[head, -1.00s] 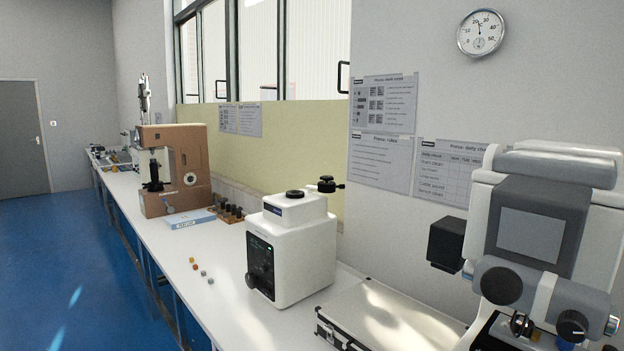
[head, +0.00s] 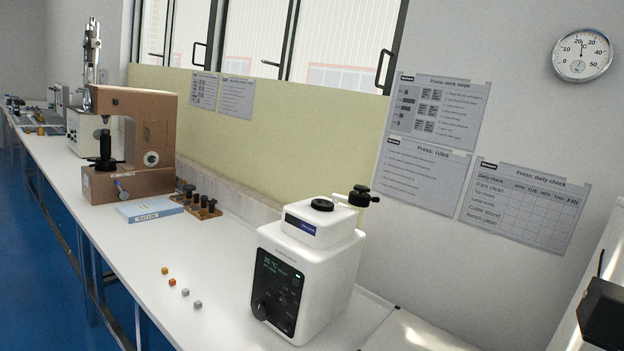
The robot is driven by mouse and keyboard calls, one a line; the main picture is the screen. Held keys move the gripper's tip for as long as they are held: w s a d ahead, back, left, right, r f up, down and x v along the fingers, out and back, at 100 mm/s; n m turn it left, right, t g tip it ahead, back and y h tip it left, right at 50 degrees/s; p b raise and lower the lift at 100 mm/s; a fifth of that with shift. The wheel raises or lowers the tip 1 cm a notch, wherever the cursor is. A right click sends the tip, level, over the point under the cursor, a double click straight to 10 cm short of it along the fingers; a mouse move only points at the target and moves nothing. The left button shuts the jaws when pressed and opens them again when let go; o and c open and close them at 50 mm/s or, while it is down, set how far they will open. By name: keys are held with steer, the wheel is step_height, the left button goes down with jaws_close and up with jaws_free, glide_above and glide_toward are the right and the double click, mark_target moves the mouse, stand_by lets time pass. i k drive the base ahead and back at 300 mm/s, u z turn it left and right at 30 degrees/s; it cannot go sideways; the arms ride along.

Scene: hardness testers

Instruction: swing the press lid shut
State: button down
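The press (head: 318,275) is a white box on the bench, low right of centre in the head view. Its front is a dark panel (head: 277,292) with a lit display and a black knob. A raised white top block carries a round black part (head: 322,204). A black knobbed piece (head: 362,195), which looks like the lid, juts out at the rear right of the top, to the side of the round part. It looks swung aside, but its hinge is too small to make out. My gripper is not in view.
Several small cubes (head: 185,292) lie on the white bench left of the press. Behind them are a blue-white box (head: 148,209), a rack of dark pieces (head: 200,205) and a brown tester (head: 130,145). A black machine part (head: 605,315) is at the right edge.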

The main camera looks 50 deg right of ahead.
mark_target(363, 200)
steer(key=z, duration=0.1)
steer(key=i, duration=1.25)
steer(key=z, duration=0.95)
steer(key=i, duration=0.8)
steer(key=z, duration=0.5)
steer(key=k, duration=0.85)
steer(key=z, duration=0.2)
steer(key=i, duration=0.85)
steer(key=u, duration=0.1)
